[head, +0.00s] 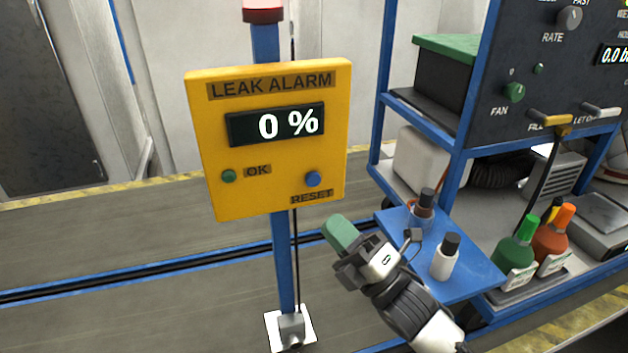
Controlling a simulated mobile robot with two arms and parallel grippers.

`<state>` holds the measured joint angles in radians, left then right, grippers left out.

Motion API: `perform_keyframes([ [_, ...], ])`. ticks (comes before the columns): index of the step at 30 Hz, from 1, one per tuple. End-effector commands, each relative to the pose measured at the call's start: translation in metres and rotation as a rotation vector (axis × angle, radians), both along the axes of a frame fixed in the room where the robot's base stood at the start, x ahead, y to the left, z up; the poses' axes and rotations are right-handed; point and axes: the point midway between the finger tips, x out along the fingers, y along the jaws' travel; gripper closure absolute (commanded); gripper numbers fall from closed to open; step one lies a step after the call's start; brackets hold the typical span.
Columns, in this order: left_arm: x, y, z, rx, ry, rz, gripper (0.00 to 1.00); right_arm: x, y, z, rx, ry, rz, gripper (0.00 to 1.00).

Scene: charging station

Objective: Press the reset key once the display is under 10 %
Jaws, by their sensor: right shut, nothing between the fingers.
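The yellow leak alarm box (270,180) is mounted on a blue post (284,245). Its display (275,124) reads 0 %. A blue reset key (312,179) sits at the lower right of the box, above the RESET label (312,197). A green OK lamp or button (228,176) is at the lower left. My right gripper (341,232) is shut and empty, its green fingertips below and a little right of the reset key, apart from it in the picture. My left gripper is not in view.
A blue shelf unit (470,110) stands at the right with a control panel (545,70). A blue tray (470,272) holds small bottles beside my right gripper. Green (518,245) and orange (553,235) bottles stand farther right. A red lamp (263,12) tops the post.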

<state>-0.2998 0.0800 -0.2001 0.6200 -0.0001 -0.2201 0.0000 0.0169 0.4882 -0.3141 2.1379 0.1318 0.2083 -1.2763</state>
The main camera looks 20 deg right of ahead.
Motion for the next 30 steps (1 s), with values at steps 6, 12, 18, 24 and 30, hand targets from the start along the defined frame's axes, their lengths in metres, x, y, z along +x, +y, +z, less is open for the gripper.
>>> perform_keyframes([
  [6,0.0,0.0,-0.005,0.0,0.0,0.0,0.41,0.022,0.001,-0.001,0.0,-0.002,0.0,1.0],
  [12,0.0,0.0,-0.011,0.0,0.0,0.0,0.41,0.052,0.002,-0.001,0.0,-0.002,0.001,1.0],
  [18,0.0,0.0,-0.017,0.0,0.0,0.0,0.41,0.074,0.003,-0.001,-0.001,-0.002,-0.001,1.0],
  [24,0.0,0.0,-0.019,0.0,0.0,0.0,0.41,0.085,0.003,-0.001,-0.001,0.001,0.0,1.0],
  [30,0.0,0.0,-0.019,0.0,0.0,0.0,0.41,0.086,0.003,0.0,-0.001,0.001,0.0,1.0],
])
